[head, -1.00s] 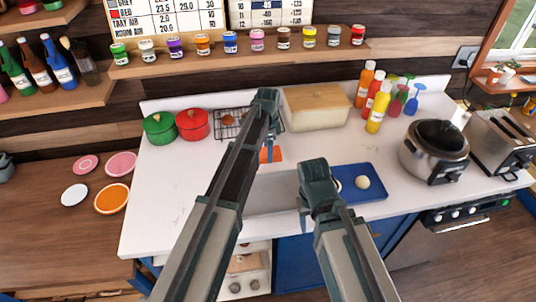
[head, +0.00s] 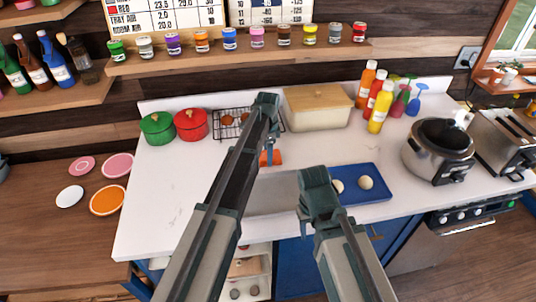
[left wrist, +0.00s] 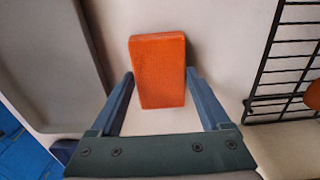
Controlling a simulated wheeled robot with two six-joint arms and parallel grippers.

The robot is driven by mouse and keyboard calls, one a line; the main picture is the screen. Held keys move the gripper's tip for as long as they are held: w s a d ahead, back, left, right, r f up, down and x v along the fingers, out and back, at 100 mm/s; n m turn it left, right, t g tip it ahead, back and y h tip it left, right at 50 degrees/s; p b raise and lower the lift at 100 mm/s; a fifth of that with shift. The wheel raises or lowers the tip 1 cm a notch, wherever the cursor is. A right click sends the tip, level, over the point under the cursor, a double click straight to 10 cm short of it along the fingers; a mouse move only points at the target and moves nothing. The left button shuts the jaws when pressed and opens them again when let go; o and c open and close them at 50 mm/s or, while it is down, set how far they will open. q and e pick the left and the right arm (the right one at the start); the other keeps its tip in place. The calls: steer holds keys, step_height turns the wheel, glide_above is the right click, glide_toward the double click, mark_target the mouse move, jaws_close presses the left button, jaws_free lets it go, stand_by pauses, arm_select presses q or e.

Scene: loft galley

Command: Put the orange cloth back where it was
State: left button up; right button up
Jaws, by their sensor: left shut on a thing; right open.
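The orange cloth (head: 265,158) is a small folded rectangle at the counter, just behind the grey sink, partly hidden by my left gripper in the head view. In the left wrist view the cloth (left wrist: 158,85) sits between the two fingers. My left gripper (left wrist: 160,74) is shut on it, and in the head view this gripper (head: 271,148) points down. I cannot tell whether the cloth touches the counter. My right gripper (head: 304,228) is open and empty, over the front of the counter between the sink and the blue tray.
A black wire rack (head: 222,133) with brown round items stands behind the cloth. The sink (head: 268,195) lies in front. A blue tray (head: 372,192) with pale round items is at the right, a beige bin (head: 318,118) behind. The counter left of the sink is clear.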

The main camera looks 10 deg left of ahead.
arm_select(q)
steer(key=o, duration=1)
steer(key=shift+f, duration=0.1)
step_height(320, 180, up, 12)
steer(key=p, duration=1.2)
